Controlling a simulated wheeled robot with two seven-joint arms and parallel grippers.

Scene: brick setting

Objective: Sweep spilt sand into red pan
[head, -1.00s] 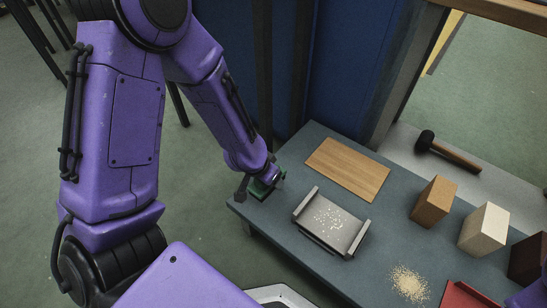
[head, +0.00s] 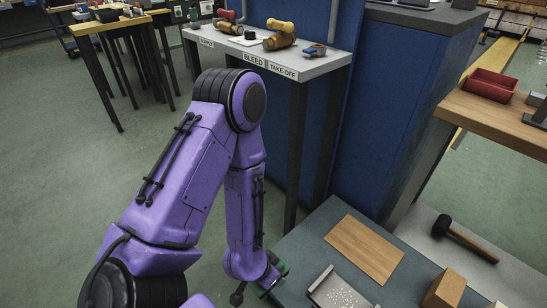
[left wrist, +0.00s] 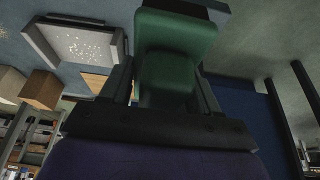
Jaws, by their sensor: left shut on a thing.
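My left gripper (head: 262,284) is at the table's left edge, left of the grey pan. It is shut on a green block-like tool (head: 283,268), which fills the space between the fingers in the left wrist view (left wrist: 175,48). A dark part shows at the tool's far end. The grey pan (head: 319,280) holds pale grains and is cut off by the bottom edge; it also shows in the left wrist view (left wrist: 50,47). My right gripper is not in view.
A wooden board (head: 365,248) lies flat behind the grey pan. A brown block (head: 446,290) stands to the right. A black mallet (head: 462,237) lies on the grey surface beyond. A red bin (head: 490,86) sits on a wooden bench. A blue partition (head: 408,100) rises behind the table.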

